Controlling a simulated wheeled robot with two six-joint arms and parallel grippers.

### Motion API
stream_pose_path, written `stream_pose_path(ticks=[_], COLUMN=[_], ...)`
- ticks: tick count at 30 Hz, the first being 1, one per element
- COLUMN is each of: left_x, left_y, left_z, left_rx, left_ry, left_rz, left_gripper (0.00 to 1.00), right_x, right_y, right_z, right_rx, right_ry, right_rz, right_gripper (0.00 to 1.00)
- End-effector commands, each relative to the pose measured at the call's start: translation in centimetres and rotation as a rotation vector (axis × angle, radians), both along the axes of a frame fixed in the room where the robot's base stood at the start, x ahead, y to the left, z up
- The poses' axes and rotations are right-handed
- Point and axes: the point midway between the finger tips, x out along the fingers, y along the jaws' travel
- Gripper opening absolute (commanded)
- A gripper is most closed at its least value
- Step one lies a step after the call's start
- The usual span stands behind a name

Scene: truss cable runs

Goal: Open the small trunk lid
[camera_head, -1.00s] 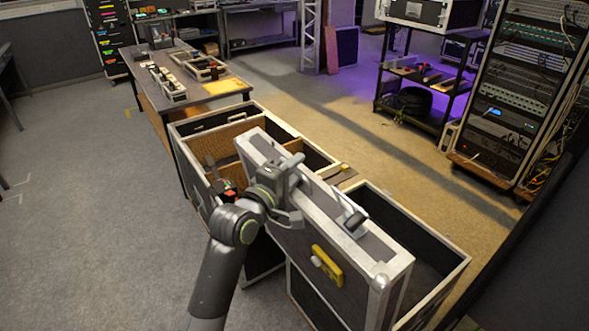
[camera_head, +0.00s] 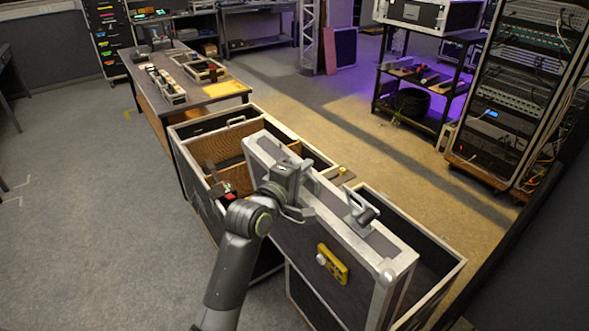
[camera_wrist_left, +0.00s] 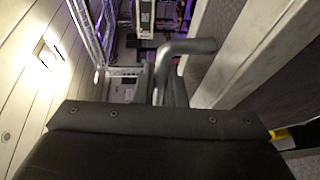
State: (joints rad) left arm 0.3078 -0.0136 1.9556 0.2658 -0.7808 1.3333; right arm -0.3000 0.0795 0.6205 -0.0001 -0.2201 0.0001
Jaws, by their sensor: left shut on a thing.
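The trunk lid (camera_head: 325,232) is a dark panel with silver metal edging, standing steeply raised beside an open trunk box (camera_head: 449,285) in the head view. My left gripper (camera_head: 296,184) is at the lid's upper edge, shut on a lid handle (camera_head: 305,182); the fingers partly hide it. The bent metal handle also shows in the left wrist view (camera_wrist_left: 190,46), beyond the dark gripper body. A second handle (camera_head: 363,208) on the same edge is free. A yellow plate (camera_head: 333,265) with a pale knob sits on the lid's near face. My right gripper is out of view.
An open case with wooden dividers (camera_head: 186,131) adjoins at the left. A work table (camera_head: 215,90) with small parts stands behind it. An equipment rack (camera_head: 505,110) and a black shelf cart (camera_head: 425,85) stand at the right. The left floor is clear.

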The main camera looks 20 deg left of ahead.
Motion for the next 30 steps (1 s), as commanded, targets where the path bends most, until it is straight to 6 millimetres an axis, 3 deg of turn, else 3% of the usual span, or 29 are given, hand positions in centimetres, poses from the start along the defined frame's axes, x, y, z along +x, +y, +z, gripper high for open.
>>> stream_pose_path(ticks=[1, 3, 9, 22, 23, 24, 27, 30], left_x=[0.8, 1.9, 4.1, 4.7, 4.7, 4.7, 4.7, 4.7], left_y=[-0.7, -1.6, -3.4, -3.8, -3.8, -3.8, -3.8, -3.8], left_z=[1.0, 1.1, 1.1, 1.1, 1.1, 1.1, 1.1, 1.0], left_rx=[0.007, 0.017, 0.020, 0.021, 0.021, 0.021, 0.021, 0.021], left_ry=[0.012, 0.024, 0.025, 0.022, 0.022, 0.022, 0.022, 0.022], left_rz=[-0.001, -0.003, -0.003, -0.003, -0.003, -0.003, -0.002, -0.003], left_gripper=[0.00, 0.00, 0.00, 0.00, 0.15, 0.20, 0.32, 0.32], right_x=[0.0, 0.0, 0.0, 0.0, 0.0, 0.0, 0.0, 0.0], right_y=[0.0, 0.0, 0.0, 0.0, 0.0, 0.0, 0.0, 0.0], right_z=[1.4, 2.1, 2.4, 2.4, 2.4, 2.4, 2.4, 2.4], right_rx=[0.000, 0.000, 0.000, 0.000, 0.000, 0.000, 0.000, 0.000], right_ry=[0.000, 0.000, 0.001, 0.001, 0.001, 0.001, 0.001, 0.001], right_rz=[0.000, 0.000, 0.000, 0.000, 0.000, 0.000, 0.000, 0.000], right_gripper=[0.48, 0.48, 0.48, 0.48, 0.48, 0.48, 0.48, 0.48])
